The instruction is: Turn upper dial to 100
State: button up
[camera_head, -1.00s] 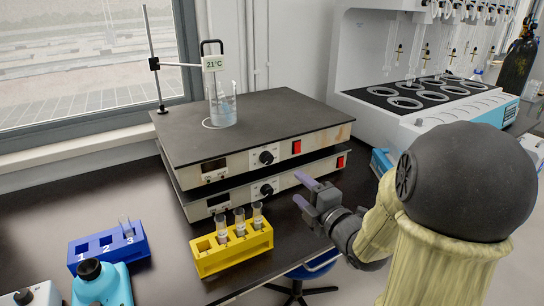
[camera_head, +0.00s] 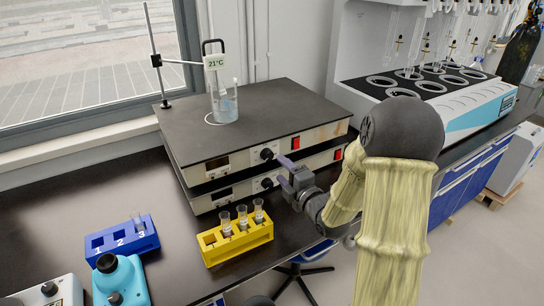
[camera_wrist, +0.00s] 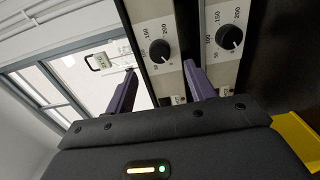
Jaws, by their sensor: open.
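The upper hot plate (camera_head: 232,164) has a round black upper dial (camera_head: 266,154) on its front panel. In the wrist view the upper dial (camera_wrist: 160,50) is the left of two dials, with 150 and 200 printed beside it; I cannot read its setting surely. The lower plate's dial (camera_head: 267,183) is the right one in the wrist view (camera_wrist: 230,37). My gripper (camera_head: 282,170) is open, with purple fingers close in front of the panels. In the wrist view my gripper (camera_wrist: 160,66) has its fingertips on either side of the upper dial, with nothing visibly held.
A beaker (camera_head: 224,106) stands on the top plate beside a stand (camera_head: 155,60) with a 21°C display (camera_head: 214,62). A yellow rack (camera_head: 237,248) with tubes sits in front of the plates, below my gripper. A blue rack (camera_head: 122,240) is at the left.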

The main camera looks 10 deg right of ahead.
aim_at(269, 157)
jog(key=x, duration=0.6)
jog(key=shift+w+a+p, duration=0.1)
jog(key=shift+w+p, duration=0.25)
jog(key=shift+w, duration=0.05)
jog(key=shift+c, duration=0.2)
jog(key=c, duration=0.9)
